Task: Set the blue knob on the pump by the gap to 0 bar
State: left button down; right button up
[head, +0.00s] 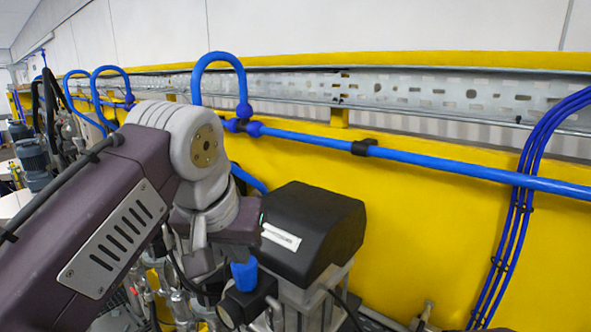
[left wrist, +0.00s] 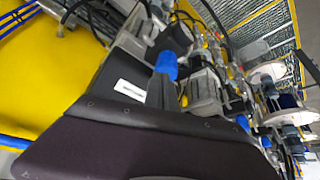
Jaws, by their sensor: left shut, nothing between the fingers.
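The blue knob (head: 243,275) sits upright on a black fitting (head: 246,301) on the pump, in front of the black-topped pump unit (head: 318,225). In the left wrist view, a blue knob (left wrist: 167,65) shows just beyond the dark gripper body, near the white label. The fingertips are partly hidden by the wrist, and the knob's scale is not readable. My right gripper is in neither view.
A yellow panel (head: 430,245) stands behind the pump, with a blue pipe (head: 440,165) along it and blue hoses (head: 515,220) at the right. More pumps and motors (head: 35,160) stand at far left. Metal fittings and black cables crowd the area below the gripper.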

aim_at(245, 273)
pick_arm(q)
jog(key=shift+r, duration=0.3)
jog(key=a+f+b, duration=0.1)
jog(key=f, duration=0.1)
jog(key=a+f, duration=0.1)
jog(key=f, duration=0.1)
jog(key=w+a+f+b, duration=0.1)
jog(key=f, duration=0.1)
jog(key=shift+a+b, duration=0.1)
jog(key=shift+b, duration=0.25)
jog(key=shift+w, duration=0.15)
dwell(0.4)
jog(key=shift+w, duration=0.15)
jog(key=shift+d+r+p, duration=0.1)
jog(key=shift+d+p, duration=0.1)
jog(key=shift+p, duration=0.1)
dwell(0.4)
